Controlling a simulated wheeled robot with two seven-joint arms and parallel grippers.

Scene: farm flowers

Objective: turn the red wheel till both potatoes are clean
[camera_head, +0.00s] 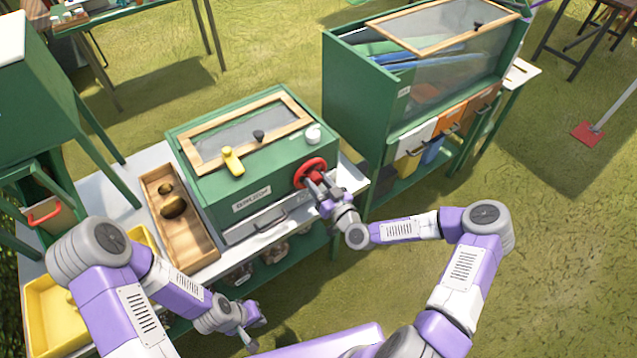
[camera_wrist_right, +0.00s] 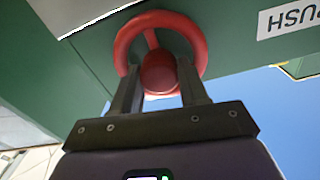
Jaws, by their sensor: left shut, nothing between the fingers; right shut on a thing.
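The red wheel (camera_head: 311,172) is on the front of a green box (camera_head: 217,189) with a framed see-through lid. My right gripper (camera_head: 314,184) is at the wheel. In the right wrist view its two fingers (camera_wrist_right: 159,88) are shut on the wheel's round red knob, inside the red ring (camera_wrist_right: 200,45). My left gripper (camera_head: 255,330) is shut and empty, low in front of the table and away from the box. Two brown round things (camera_head: 174,206) lie in a wooden tray (camera_head: 193,245) left of the box; I cannot tell if they are the potatoes. The box's inside is not clear.
A yellow tray (camera_head: 45,290) stands at the left. A taller green cabinet (camera_head: 365,110) stands close on the right.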

